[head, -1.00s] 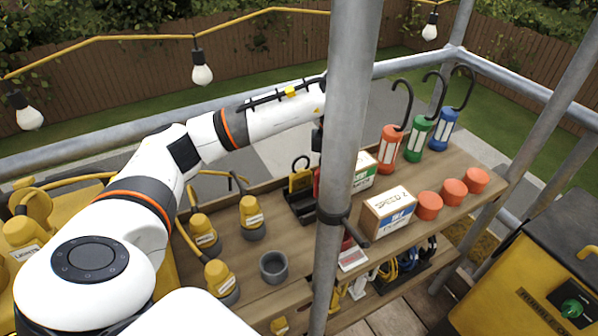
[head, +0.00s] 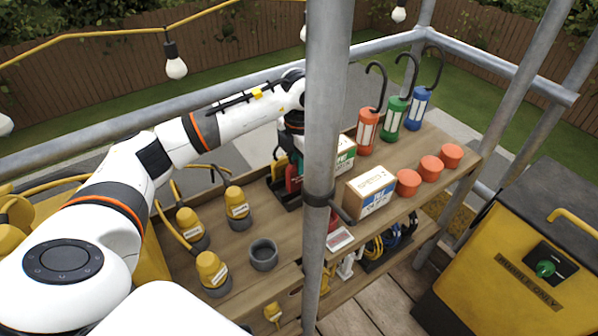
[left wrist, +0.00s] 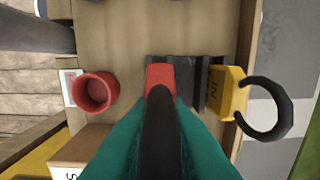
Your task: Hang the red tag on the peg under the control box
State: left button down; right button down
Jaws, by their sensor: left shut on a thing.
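The red tag (head: 292,178) stands in a black rack, partly hidden by the grey post in the head view. My left gripper (head: 291,150) is directly above it. In the left wrist view, the gripper's teal fingers (left wrist: 160,125) are shut around the tag's black hook, with the red body (left wrist: 160,75) beyond, still at the rack (left wrist: 185,75). A yellow tag (left wrist: 228,93) with a black hook is beside it. The control box (head: 546,264), with a green knob, is on the yellow skip at right. I cannot make out its peg. My right gripper is not in view.
The grey post (head: 325,120) crosses in front of the bench (head: 430,150). Boxes (head: 370,190), orange cups (head: 431,168) and hooked lamps (head: 393,112) fill its right side. A red cup (left wrist: 95,92) is near the rack. Yellow lamps (head: 237,206) and a grey cup (head: 263,254) are at left.

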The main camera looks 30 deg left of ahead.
aim_at(299, 187)
pick_arm(q)
notch_tip(299, 187, down, 4)
jog(key=shift+f+p, duration=0.25)
jog(key=shift+p, duration=0.2)
jog(key=shift+f, duration=0.15)
jog(key=shift+f, duration=0.25)
jog(key=c, duration=1.4)
grip_release()
jog(key=shift+r, duration=0.1)
jog(key=shift+r, duration=0.2)
notch_tip(299, 187, up, 12)
jog(key=b, duration=0.2)
jog(key=shift+f+b, duration=0.25)
jog(key=shift+b, duration=0.1)
